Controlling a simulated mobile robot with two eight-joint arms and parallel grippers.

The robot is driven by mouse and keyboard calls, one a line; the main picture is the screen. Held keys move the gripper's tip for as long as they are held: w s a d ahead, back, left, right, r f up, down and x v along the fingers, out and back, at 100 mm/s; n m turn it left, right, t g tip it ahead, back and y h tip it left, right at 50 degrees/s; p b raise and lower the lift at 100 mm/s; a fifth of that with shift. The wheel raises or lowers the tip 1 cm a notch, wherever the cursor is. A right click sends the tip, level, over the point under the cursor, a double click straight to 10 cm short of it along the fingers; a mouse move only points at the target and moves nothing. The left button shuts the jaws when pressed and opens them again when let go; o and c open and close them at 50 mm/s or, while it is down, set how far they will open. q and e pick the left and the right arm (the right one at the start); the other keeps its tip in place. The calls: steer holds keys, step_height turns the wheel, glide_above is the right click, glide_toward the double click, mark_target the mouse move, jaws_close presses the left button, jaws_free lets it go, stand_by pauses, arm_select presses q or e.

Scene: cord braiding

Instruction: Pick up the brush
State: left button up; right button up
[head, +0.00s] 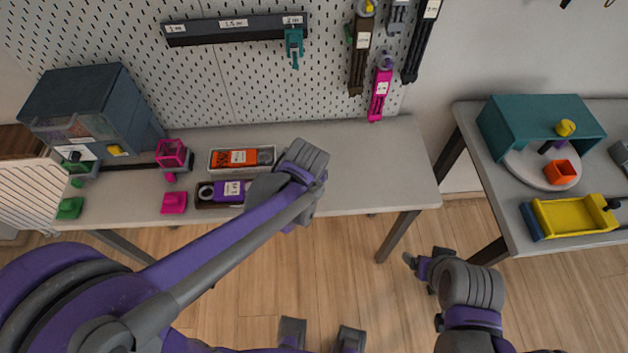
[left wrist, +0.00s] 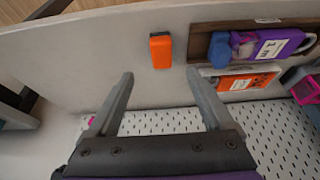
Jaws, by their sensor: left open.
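A small orange block with dark edges (left wrist: 160,49) lies on the grey table in the left wrist view; it may be the brush, but I cannot make out bristles. My left gripper (left wrist: 160,73) is open and empty above the table. Its two fingers are spread, and the orange block appears just beyond and between the fingertips, apart from both. In the head view my left arm and wrist hide that block and the left fingers. My right gripper (head: 428,266) is low in front of the table, over the floor; its jaw opening is not clear.
A purple-labelled tray (head: 207,197) and an orange-labelled tray (head: 268,155) lie beside my left wrist. Pink and green parts and a dark blue cabinet (head: 80,100) stand further left. A pegboard (head: 230,80) rises behind. The table's right end (head: 390,165) is clear.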

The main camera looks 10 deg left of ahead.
arm_select(q)
steer(key=x, duration=0.4)
steer(key=shift+w+a+f+b, duration=0.1)
steer(key=shift+a+f+b, duration=0.15)
steer(key=shift+f+b, duration=0.1)
steer(key=shift+x, duration=3)
jaws_close()
